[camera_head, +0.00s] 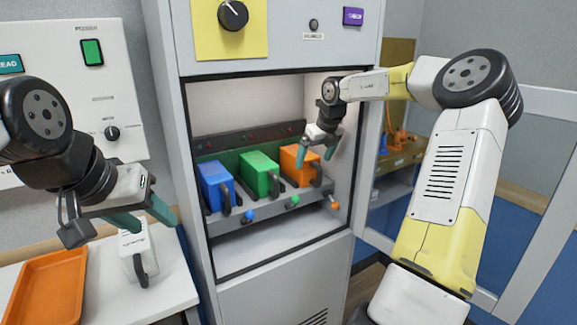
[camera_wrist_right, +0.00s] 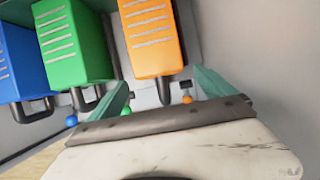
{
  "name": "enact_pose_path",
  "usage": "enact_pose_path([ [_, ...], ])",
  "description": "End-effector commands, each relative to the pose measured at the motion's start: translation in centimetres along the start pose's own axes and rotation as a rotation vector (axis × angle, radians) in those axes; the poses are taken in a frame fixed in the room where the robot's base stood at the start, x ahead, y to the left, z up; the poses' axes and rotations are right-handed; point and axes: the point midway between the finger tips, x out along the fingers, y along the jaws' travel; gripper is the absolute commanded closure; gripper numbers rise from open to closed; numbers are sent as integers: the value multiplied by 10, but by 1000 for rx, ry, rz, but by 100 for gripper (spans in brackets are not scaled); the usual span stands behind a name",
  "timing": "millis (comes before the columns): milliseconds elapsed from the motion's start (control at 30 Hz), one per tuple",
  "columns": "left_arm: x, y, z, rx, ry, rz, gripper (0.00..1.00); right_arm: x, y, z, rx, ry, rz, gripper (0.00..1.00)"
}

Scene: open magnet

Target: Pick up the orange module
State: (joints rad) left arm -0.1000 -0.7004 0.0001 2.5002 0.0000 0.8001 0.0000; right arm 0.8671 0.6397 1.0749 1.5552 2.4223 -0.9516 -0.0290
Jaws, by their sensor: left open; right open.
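The orange module (camera_head: 291,164) sits at the right end of a row in the open cabinet, with a dark handle on its front. In the right wrist view the orange module (camera_wrist_right: 152,38) is ahead of my fingers, its handle between the two finger lines. My right gripper (camera_head: 316,149) is open at the orange module's upper right in the head view; its teal fingers (camera_wrist_right: 162,90) are spread and hold nothing. Whether they touch the module I cannot tell. My left gripper (camera_head: 150,218) is open and empty at the left, above the white table.
A green module (camera_head: 258,174) and a blue module (camera_head: 215,186) stand left of the orange one. Coloured knobs (camera_head: 293,202) line the shelf front. The cabinet's right wall is close to my right arm. An orange tray (camera_head: 48,288) and a white handled block (camera_head: 136,252) are on the table.

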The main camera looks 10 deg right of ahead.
Motion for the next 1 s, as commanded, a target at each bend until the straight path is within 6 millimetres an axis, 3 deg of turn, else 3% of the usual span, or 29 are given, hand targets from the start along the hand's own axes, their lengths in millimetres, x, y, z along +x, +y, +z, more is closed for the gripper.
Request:
enact_pose_path([
  [200, 0, 0, 0, 0, 0, 0, 52, 19, 2, 43, -3, -1, 1, 6],
  [333, 0, 0, 0, 0, 0, 0, 52, 25, 1, 59, -2, -1, 0, 6],
  [633, 0, 0, 0, 0, 0, 0, 52, 32, 0, 74, -1, 0, -2, 6],
  [900, 0, 0, 0, 0, 0, 0, 52, 74, 0, 72, -2, 2, -2, 6],
  [1000, 0, 0, 0, 0, 0, 0, 52, 80, 0, 72, -3, 0, -3, 6],
])
